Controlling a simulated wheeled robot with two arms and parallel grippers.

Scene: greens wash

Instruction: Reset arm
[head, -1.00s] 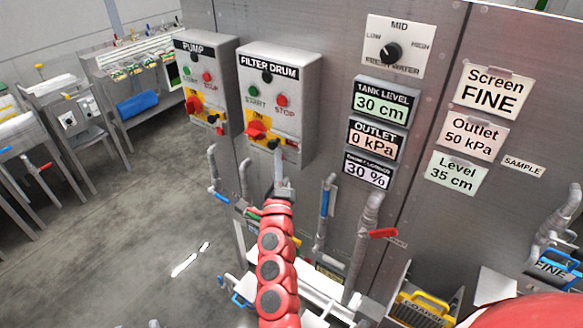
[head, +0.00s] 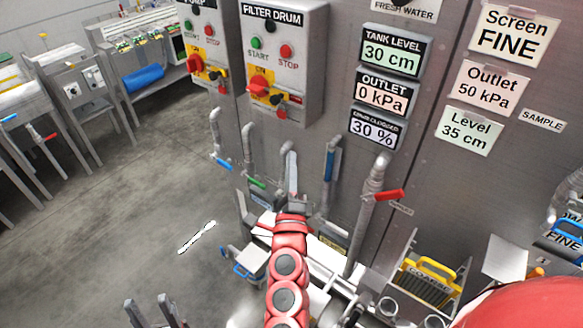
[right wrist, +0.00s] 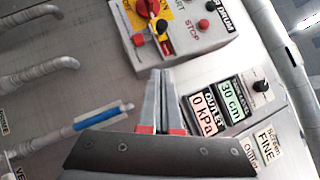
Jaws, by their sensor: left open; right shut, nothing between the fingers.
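My right arm, red, reaches up the middle of the head view. Its grey gripper (head: 291,162) points at the steel panel below the filter drum box (head: 283,62). The right wrist view shows its two fingers (right wrist: 161,75) closed together with nothing between them. I cannot tell from the head view how close it is to the pipes behind it. My left gripper (head: 150,305) shows at the bottom left edge over the floor. Its two fingers stand apart and empty; the rest of that arm is out of view.
Pipes with a blue handle (head: 329,165) and a red handle (head: 389,196) rise beside my right gripper. A yellow-handled COARSE screen (head: 427,284) stands at the lower right. A blue-handled FINE screen (head: 570,236) is at the right edge. The floor (head: 120,220) at left is open.

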